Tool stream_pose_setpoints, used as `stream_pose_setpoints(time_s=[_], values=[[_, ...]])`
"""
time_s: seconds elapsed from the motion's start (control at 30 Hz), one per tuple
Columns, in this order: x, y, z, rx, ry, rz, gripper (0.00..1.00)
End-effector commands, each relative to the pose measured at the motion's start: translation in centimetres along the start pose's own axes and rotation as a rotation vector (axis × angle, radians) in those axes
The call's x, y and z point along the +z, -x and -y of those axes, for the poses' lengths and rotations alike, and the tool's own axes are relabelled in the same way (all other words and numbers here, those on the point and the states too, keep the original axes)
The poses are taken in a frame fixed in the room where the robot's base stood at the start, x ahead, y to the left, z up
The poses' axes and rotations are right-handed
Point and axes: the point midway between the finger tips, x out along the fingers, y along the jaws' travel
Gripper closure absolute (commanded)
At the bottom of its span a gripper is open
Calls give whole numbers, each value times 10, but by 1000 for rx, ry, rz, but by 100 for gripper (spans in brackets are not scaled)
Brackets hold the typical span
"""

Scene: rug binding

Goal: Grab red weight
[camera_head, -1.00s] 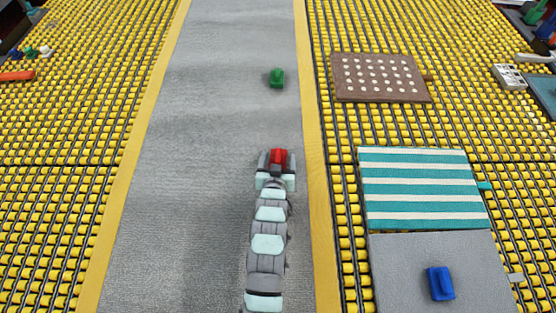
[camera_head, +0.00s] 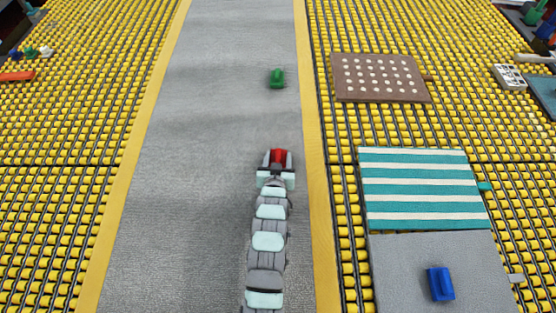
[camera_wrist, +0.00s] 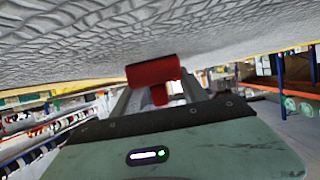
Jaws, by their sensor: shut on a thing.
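The red weight (camera_head: 278,154) is at the tip of my arm on the grey strip in the head view. My gripper (camera_head: 276,163) is shut on it, with one finger on either side. In the wrist view the red weight (camera_wrist: 153,72) shows as a block with a stem between the fingers of my gripper (camera_wrist: 160,98). The grey textured surface fills the top of that view, close by the weight. I cannot tell whether the weight still touches the surface.
A green weight (camera_head: 276,78) stands further up the grey strip (camera_head: 190,180). A blue weight (camera_head: 440,283) stands on a grey mat (camera_head: 395,270) at lower right. A striped mat (camera_head: 420,190) and a brown dotted mat (camera_head: 345,92) lie on yellow rollers. The strip's left part is clear.

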Motion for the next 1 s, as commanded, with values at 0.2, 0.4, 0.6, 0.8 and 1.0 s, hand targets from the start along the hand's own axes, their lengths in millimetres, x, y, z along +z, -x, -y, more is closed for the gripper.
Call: stream_pose_setpoints(time_s=[0.2,0.4,0.6,0.8,1.0], values=[[0,0,0,0,0,0,97],[0,0,0,0,0,0,100],[-1,0,0,0,0,-2,100],[-3,1,0,0,0,-3,100],[-18,6,0,0,0,-8,100]])
